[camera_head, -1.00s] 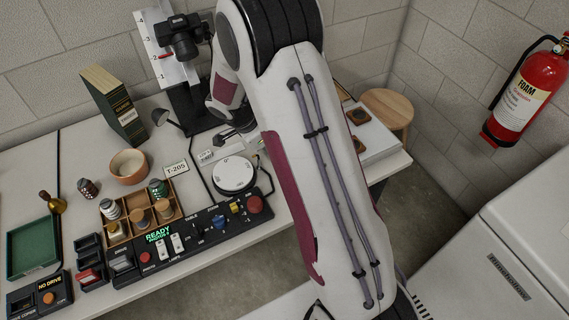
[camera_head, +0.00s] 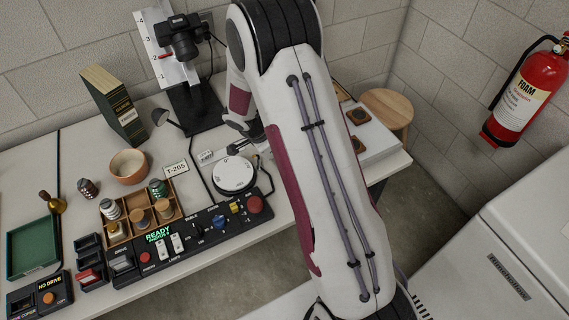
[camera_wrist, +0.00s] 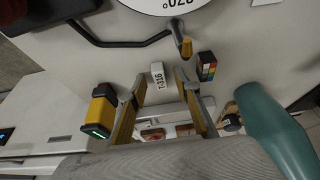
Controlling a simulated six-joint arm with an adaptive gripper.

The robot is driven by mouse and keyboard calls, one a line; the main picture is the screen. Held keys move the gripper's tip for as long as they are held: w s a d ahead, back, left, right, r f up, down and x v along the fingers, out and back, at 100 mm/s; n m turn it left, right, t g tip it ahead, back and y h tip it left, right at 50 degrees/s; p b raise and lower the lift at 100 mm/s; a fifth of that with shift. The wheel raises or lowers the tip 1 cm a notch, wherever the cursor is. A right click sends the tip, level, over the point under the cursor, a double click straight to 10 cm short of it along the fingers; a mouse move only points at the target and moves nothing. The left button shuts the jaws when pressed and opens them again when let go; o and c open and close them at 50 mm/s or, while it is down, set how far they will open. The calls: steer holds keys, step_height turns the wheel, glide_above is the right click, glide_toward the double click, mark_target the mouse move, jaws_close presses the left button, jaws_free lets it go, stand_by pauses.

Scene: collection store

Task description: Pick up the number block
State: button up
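The number block (camera_wrist: 158,82) is a small white block with black characters, seemingly T-316, in the wrist view. It lies on the pale table top, in line with the gap between my fingers. My gripper (camera_wrist: 158,97) is open and empty, with a yellow-sided finger to each side of the block's line. I cannot tell how far above the block the fingertips are. In the head view, a small white block with dark characters (camera_head: 206,155) lies left of my wrist and may be the same one. My arm hides most of my gripper there.
A round white turntable (camera_head: 235,175) stands close by, with a bent black bar beside it. A colour chart block (camera_wrist: 207,66) and a teal rounded object (camera_wrist: 270,125) are right in the wrist view. A T-205 card (camera_head: 176,169) and a control panel (camera_head: 190,240) are also close.

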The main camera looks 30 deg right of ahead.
stand_by(0.4)
jaws_close()
steer(key=shift+r, duration=0.2)
step_height(320, 180, up, 10)
steer(key=shift+f, duration=0.15)
stand_by(0.6)
stand_by(0.5)
